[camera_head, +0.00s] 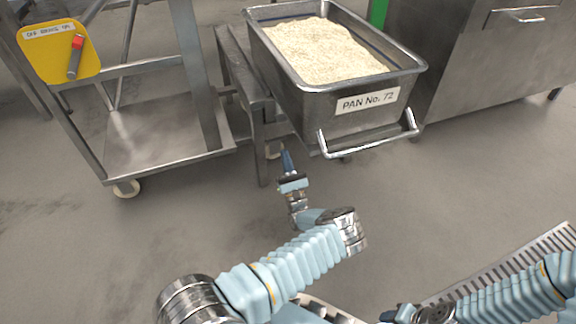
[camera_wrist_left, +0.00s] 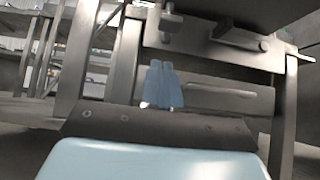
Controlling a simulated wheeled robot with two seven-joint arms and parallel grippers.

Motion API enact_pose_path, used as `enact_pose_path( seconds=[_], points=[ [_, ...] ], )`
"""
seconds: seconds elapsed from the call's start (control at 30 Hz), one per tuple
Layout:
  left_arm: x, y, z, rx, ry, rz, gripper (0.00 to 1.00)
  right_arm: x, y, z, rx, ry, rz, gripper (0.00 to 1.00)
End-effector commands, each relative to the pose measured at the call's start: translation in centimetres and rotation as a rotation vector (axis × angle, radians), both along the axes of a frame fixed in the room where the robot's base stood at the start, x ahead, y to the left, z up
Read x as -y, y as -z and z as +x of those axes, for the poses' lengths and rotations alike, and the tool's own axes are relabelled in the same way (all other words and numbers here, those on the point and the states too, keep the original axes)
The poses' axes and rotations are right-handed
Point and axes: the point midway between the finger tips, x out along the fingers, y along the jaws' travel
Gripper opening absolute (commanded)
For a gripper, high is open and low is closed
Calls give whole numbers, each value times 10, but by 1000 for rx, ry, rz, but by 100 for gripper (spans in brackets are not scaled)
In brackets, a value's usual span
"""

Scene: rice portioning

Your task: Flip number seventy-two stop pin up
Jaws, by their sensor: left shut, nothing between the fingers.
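The steel pan (camera_head: 290,90) labelled "PAN No. 72" holds pale rice and sits on a low steel stand (camera_head: 240,75). My left gripper (camera_head: 287,158) is shut and empty, below and in front of the pan, beside the stand. In the left wrist view its blue fingers (camera_wrist_left: 161,84) are together and point at the stand's steel frame (camera_wrist_left: 225,97). Above them are a small metal bracket (camera_wrist_left: 171,20) and a short bar-like fitting (camera_wrist_left: 236,36) under the pan. I cannot tell which is the stop pin. My right gripper (camera_head: 400,314) is partly cut off at the bottom edge.
A bar handle (camera_head: 370,146) sticks out from the pan's front. A steel cabinet (camera_head: 490,75) stands right. A floor grate (camera_head: 510,264) lies at lower right. Open floor lies between.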

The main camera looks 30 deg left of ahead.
Motion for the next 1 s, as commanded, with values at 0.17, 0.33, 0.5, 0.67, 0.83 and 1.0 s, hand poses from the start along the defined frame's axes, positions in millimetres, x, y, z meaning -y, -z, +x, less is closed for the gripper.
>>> enact_pose_path(
  seconds=[0.17,0.33,0.5,0.67,0.83,1.0],
  points=[
    [-22,-27,18,2,-4,-1,0,0,3,0,1,0,0,43],
    [-26,-55,22,1,-1,-1,0,0,1,0,1,0,0,43],
    [-26,-69,21,-2,-2,-1,0,0,1,0,1,0,0,43],
    [-26,-73,21,-1,-1,-2,0,0,1,0,0,0,0,43],
    [-26,-73,21,-1,-1,-2,0,0,1,0,0,0,0,43],
    [-26,-81,21,-1,-1,-1,0,0,-5,0,0,0,0,43]
  ],
)
